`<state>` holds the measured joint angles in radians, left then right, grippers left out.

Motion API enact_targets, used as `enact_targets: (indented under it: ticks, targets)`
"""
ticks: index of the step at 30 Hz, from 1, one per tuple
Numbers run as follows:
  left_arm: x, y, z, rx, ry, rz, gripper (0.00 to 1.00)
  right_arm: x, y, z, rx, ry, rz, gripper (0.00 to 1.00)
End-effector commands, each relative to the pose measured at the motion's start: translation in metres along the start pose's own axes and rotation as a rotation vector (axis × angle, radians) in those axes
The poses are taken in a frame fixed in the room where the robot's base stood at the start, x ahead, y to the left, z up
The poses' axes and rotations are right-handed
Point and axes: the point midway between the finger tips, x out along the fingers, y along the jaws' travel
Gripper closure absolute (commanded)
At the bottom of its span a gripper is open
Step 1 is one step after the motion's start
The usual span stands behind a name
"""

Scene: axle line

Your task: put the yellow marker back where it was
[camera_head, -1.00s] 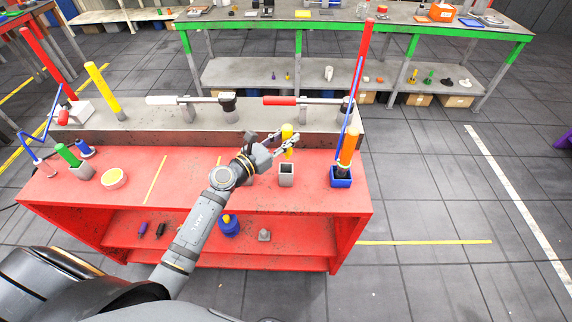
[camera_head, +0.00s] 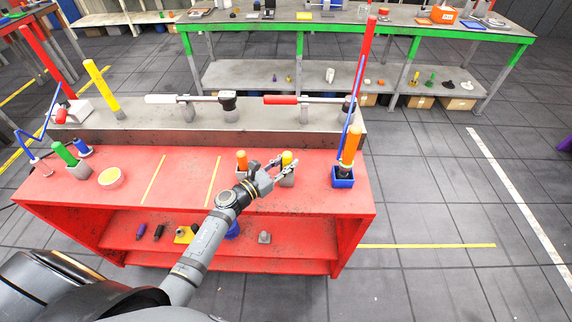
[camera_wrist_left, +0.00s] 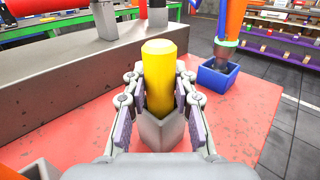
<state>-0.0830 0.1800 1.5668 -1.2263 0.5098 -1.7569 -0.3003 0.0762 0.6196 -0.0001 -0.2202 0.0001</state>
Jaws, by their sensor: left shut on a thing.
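The yellow marker (camera_head: 287,158) stands upright at a grey square holder (camera_head: 288,180) on the red bench. In the left wrist view the yellow marker (camera_wrist_left: 163,75) is between the fingers, and its lower end sits within the mouth of the grey holder (camera_wrist_left: 163,135). How deep it sits is hidden. My left gripper (camera_head: 283,168) is shut on the yellow marker, with a finger on each side, just above the holder. My right gripper is not in view.
An orange marker (camera_head: 241,159) stands left of the gripper. A blue holder (camera_head: 342,181) with an orange-topped thing (camera_head: 350,144) is at the right. A green marker (camera_head: 64,153) and a round yellow-topped tub (camera_head: 110,178) are at the left. A grey raised ledge (camera_head: 140,131) runs behind.

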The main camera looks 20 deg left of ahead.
Motion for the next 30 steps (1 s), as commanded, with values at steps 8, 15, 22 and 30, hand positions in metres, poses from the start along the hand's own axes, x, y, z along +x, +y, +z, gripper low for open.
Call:
enact_targets:
  ticks: [8,15,22,30]
  targets:
    - [-0.001,0.000,-0.002,0.000,0.004,0.001,0.57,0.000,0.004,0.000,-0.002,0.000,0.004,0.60]
    - [-0.001,0.000,-0.001,0.000,0.003,0.001,0.51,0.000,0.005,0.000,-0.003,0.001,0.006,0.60]
    - [-0.014,0.001,-0.005,0.002,0.006,0.002,0.51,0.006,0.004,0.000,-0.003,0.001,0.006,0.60]
    - [-0.083,0.000,-0.011,0.007,0.009,-0.004,0.51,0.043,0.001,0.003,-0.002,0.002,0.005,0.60]
